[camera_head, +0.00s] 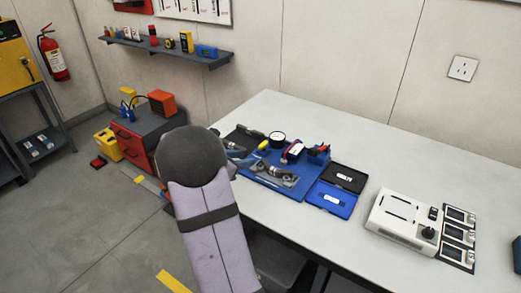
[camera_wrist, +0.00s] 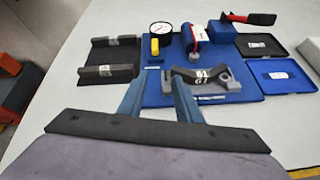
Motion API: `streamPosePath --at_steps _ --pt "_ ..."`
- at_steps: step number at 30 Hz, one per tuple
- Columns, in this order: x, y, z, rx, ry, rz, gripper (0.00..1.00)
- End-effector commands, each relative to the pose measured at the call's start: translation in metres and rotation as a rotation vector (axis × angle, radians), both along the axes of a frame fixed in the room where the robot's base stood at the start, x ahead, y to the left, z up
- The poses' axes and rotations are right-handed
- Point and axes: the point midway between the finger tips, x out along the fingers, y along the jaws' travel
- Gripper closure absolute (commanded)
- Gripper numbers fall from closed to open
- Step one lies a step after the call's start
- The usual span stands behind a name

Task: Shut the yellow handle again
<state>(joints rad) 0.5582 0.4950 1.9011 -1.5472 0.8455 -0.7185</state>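The yellow handle (camera_wrist: 155,47) is a short bar just below the round white-faced gauge (camera_wrist: 160,29), towards the back left of the blue board (camera_wrist: 160,98) in the wrist view. It also shows as a small yellow bar (camera_head: 263,145) in the head view. My gripper (camera_wrist: 159,76) is open, its two blue fingers apart with nothing between them. In the wrist picture the fingertips lie below the yellow handle, apart from it. In the head view my arm hides most of the gripper.
A grey bracket-like part (camera_wrist: 200,77) lies on the board right of my fingers. A red-and-blue device (camera_wrist: 191,38) and a red-handled tool (camera_wrist: 250,18) stand behind. A black tray with grey bars (camera_wrist: 110,56) is left. Open cases (camera_head: 333,199) and a white unit (camera_head: 403,216) are right.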

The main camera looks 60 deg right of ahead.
Motion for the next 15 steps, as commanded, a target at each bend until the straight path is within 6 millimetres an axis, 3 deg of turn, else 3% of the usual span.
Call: streamPosePath --at_steps 3,6,15 --pt "0.003 -0.031 0.001 -0.073 0.096 0.06 0.69" --pt "0.005 -0.045 0.004 -0.111 0.143 0.093 0.69" --pt "0.006 -0.054 0.006 -0.129 0.167 0.11 0.69"
